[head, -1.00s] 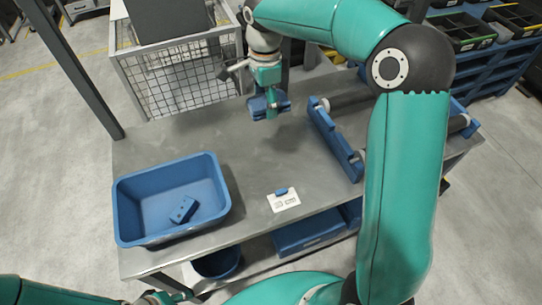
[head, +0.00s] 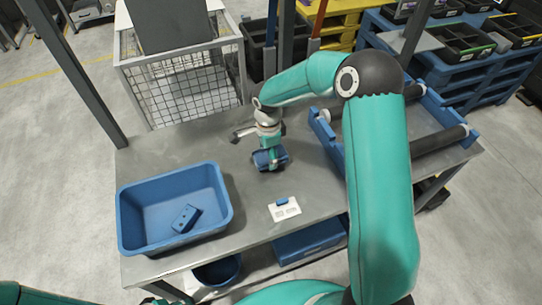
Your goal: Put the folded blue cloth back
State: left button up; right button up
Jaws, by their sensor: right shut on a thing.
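My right gripper (head: 268,156) is over the middle of the grey metal table. It is shut on a small blue item (head: 272,160), which looks like the folded blue cloth; the fingers partly hide it. I cannot tell whether the item touches the tabletop. A blue tub (head: 222,178) stands on the left of the table, with a blue block-like piece (head: 185,218) with dark spots lying inside it. A white card (head: 286,211) with a small blue piece on its top edge lies to the right of the tub. My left gripper (head: 160,300) barely shows at the bottom edge.
A blue frame with dark rollers (head: 437,140) stands on the table's right side, behind my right arm. A wire-mesh cage (head: 185,95) stands behind the table. Blue bins (head: 310,243) sit on the lower shelf. Bare tabletop (head: 190,150) lies behind the tub.

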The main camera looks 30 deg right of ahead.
jog(key=shift+f, duration=1.25)
jog(key=o, duration=1.1)
notch_tip(320, 180, up, 12)
jog(key=shift+r+b, duration=0.1)
jog(key=shift+b, duration=0.4)
